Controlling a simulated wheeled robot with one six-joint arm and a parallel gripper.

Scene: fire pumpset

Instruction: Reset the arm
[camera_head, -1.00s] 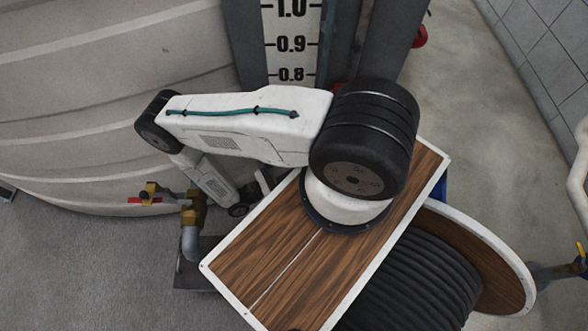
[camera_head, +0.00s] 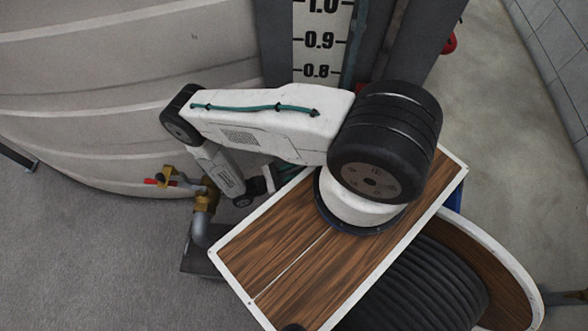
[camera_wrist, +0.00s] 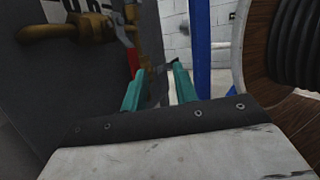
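My white arm (camera_head: 270,120) with black joints is folded in the head view. Its upper link reaches left from the shoulder, and the lower link hangs back down toward the wooden top that carries it. My gripper (camera_wrist: 159,70) shows in the wrist view as two teal fingers with a gap between them. It is open, and nothing shows held in it. In the head view only a small teal part shows beside the wooden top's edge; the fingertips are hidden there.
A brass valve (camera_head: 205,195) with a red handle stands on a grey pipe left of my arm; its red handle (camera_wrist: 133,61) appears close beyond the left finger. A large pale tank (camera_head: 110,90) with a level gauge (camera_head: 319,40) stands behind. Open floor (camera_head: 80,250) lies at left.

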